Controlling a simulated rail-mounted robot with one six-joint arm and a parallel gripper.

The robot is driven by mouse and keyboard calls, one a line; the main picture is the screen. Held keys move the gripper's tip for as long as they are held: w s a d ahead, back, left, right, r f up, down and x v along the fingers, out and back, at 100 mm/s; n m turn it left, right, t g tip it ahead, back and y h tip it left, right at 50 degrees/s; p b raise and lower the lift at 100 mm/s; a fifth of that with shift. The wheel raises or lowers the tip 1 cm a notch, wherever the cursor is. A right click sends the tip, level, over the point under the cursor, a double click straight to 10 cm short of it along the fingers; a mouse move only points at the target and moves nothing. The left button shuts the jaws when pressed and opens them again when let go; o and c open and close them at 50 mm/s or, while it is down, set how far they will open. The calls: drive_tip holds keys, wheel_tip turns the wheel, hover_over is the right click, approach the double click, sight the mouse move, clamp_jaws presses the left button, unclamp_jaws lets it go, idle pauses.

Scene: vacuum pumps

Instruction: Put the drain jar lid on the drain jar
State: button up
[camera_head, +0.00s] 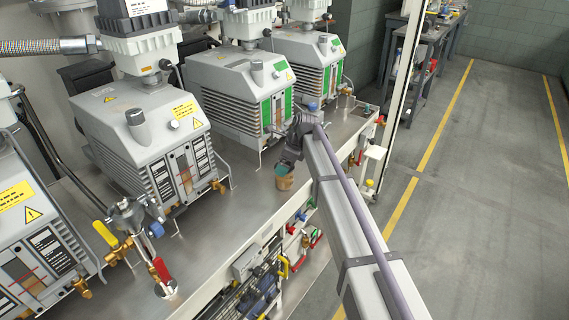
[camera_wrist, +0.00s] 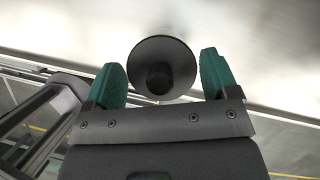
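In the wrist view, the drain jar lid (camera_wrist: 142,56) is a dark round disc with a short knob standing towards my palm. My gripper (camera_wrist: 163,65) has its two green fingers at opposite edges of the disc. In the head view, my gripper (camera_head: 288,160) points down at the bench, just above the drain jar (camera_head: 285,183). The jar is a small brown vessel standing near the bench's front edge. The lid hides what lies under it in the wrist view, so I cannot tell whether it touches the jar.
Grey vacuum pumps (camera_head: 150,130) stand in a row along the metal bench (camera_head: 235,215). A valve assembly with red and yellow handles (camera_head: 135,225) rises at the left front. Pipes and valves hang below the bench edge. The floor on the right (camera_head: 490,200) is open.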

drive_tip(key=o, duration=0.3)
drive_tip(key=p+v, duration=1)
drive_tip(key=shift+r, duration=0.4)
